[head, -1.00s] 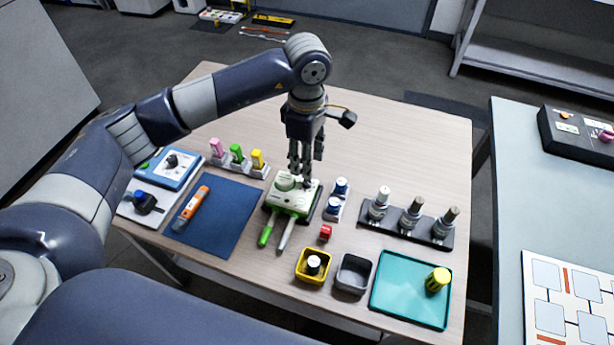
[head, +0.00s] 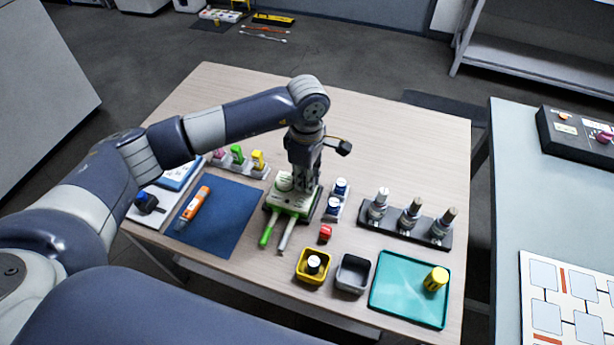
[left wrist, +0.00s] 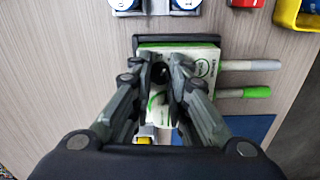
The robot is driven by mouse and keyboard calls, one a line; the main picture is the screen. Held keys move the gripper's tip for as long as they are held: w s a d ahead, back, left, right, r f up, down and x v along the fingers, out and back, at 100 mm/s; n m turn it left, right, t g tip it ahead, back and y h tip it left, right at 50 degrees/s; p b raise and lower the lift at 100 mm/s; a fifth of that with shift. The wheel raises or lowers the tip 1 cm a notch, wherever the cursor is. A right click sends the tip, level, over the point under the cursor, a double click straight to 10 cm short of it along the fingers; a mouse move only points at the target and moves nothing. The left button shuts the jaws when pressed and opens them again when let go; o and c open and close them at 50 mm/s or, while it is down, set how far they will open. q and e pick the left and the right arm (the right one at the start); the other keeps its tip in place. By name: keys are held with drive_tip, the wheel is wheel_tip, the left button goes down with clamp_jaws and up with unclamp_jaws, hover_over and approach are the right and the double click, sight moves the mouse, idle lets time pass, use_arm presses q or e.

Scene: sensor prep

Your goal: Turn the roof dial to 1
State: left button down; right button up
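The white and green device (head: 290,203) stands on the wooden table at the front end of my left arm. It shows from above in the left wrist view (left wrist: 207,52). A small dark round knob (left wrist: 160,72), which looks like the roof dial, is on its top. A round white part with green marks sits beside the knob. My left gripper (left wrist: 162,68) points down, its fingertips on either side of the knob; whether they press on it I cannot tell. In the head view the left gripper (head: 305,183) hides the knob. The dial's markings are not readable. My right gripper is not in view.

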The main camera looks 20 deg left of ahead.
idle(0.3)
use_arm(q)
drive_tip(key=n+b, duration=0.2)
drive_tip(key=n, duration=0.1)
drive_tip(key=shift+f, duration=0.1)
drive_tip(key=shift+n+b, duration=0.75)
drive_tip(key=shift+n, duration=1.35)
drive_tip(key=c, duration=1.5)
unclamp_jaws()
drive_tip(key=shift+r, duration=0.2)
wheel_tip(320, 180, up, 12)
drive_tip(key=shift+f, duration=0.1)
